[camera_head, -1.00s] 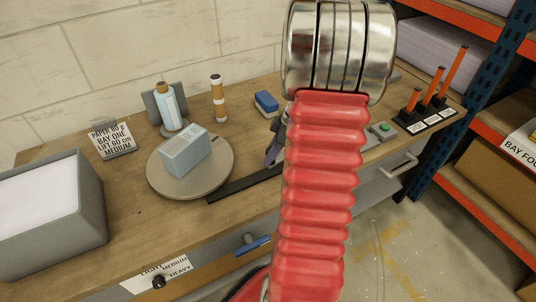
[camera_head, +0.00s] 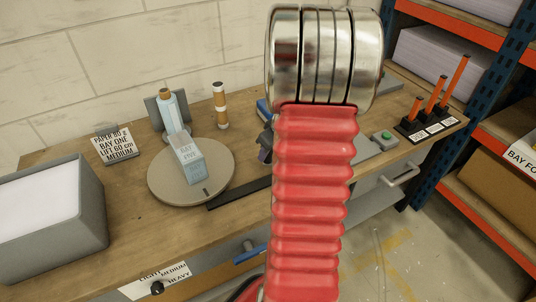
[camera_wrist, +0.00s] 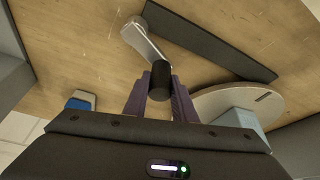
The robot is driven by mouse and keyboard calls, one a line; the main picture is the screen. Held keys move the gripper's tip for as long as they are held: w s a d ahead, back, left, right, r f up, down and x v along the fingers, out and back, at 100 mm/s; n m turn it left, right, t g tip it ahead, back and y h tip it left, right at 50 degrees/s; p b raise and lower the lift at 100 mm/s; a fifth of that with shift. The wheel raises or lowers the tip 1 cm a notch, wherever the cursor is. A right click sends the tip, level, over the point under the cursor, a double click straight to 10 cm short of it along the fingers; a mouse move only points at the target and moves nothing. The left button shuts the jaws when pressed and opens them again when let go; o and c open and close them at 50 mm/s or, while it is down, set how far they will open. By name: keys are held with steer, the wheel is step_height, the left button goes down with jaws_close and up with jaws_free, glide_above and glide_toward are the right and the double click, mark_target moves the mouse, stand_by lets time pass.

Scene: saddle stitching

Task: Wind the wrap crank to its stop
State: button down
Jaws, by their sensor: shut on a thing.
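The wrap crank (camera_wrist: 146,40) shows in the wrist view as a pale metal arm with a black knob (camera_wrist: 160,80). My gripper (camera_wrist: 160,98) has its two purple fingers on either side of the knob and is shut on it. In the head view the crank is hidden behind my red arm, and only a bit of my gripper (camera_head: 265,146) shows. The round grey turntable (camera_head: 160,188) carries a pale blue-grey box (camera_head: 189,166) with a "BAY FIVE" label. The turntable also shows in the wrist view (camera_wrist: 211,103).
A dark bar (camera_head: 240,193) lies between turntable and crank. A bottle (camera_head: 171,110), a banded post (camera_head: 219,106) and a sign (camera_head: 115,145) stand behind. A grey paper bin (camera_head: 85,215) is at left. A green button (camera_head: 386,134) and orange-topped posts (camera_head: 439,92) are at right.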

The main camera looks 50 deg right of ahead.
steer(key=shift+w+d+m, duration=0.1)
steer(key=shift+d+m, duration=0.1)
steer(key=shift+m, duration=0.1)
steer(key=c, duration=1.5)
jaws_free()
steer(key=shift+a, duration=0.1)
steer(key=shift+o, duration=0.2)
steer(key=v, duration=1.3)
steer(key=shift+r, duration=0.35)
steer(key=shift+a, duration=0.15)
